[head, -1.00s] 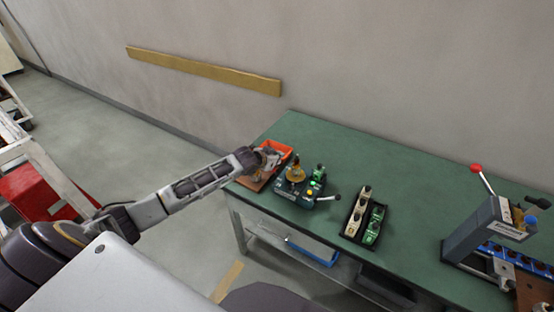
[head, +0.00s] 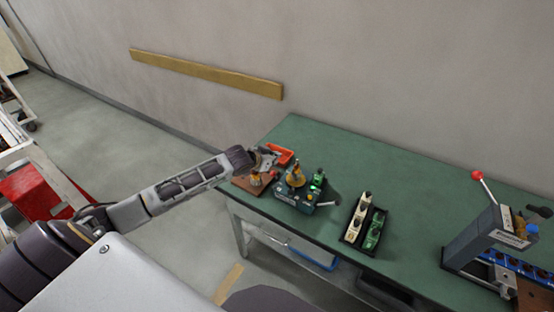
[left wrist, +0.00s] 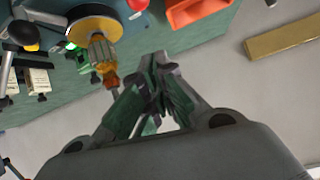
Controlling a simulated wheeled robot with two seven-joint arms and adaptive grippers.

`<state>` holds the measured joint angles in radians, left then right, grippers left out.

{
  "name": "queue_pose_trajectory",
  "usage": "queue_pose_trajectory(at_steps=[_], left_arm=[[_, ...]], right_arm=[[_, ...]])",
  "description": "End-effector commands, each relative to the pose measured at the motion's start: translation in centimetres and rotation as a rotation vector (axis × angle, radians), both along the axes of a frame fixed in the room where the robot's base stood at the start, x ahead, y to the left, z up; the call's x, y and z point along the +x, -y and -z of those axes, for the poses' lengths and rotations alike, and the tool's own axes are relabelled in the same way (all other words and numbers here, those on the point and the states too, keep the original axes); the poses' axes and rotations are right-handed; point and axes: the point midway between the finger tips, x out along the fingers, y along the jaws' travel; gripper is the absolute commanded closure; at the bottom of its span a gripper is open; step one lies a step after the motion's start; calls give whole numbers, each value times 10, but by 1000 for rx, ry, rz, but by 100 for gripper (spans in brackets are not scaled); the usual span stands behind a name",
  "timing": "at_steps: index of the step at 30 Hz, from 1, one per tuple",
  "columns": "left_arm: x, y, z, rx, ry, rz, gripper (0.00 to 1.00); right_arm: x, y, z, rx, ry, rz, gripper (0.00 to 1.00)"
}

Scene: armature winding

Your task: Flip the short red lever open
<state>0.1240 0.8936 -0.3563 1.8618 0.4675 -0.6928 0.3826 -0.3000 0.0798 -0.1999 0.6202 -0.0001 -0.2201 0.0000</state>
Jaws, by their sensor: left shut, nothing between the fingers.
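My left gripper (head: 264,161) is over the far left end of the green table, in front of the orange-red tray (head: 281,154). In the left wrist view its fingers (left wrist: 160,68) are together with nothing between them. A small yellow-and-orange upright piece (head: 257,179) stands on a brown board just below the gripper; a similar piece (left wrist: 103,56) shows left of the fingers in the wrist view. A dark winding device (head: 298,196) with a yellow disc (head: 295,177) stands to the right. A small red knob (left wrist: 137,4) shows beside a yellow disc; I cannot tell whether it is the short red lever. My right gripper is out of view.
A black tray (head: 351,238) with cream and green parts lies mid-table. A grey press (head: 490,236) with a long red-balled lever (head: 478,175) stands at the right. The green table (head: 400,175) is clear along the back. A wall is behind.

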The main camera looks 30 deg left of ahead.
Motion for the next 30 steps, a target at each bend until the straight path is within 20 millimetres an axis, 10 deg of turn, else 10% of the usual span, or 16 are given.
queue_pose_trajectory(at_steps=[30], left_arm=[[-33, -4, -26, -1, 0, 1, 100]], right_arm=[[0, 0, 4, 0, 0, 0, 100]])
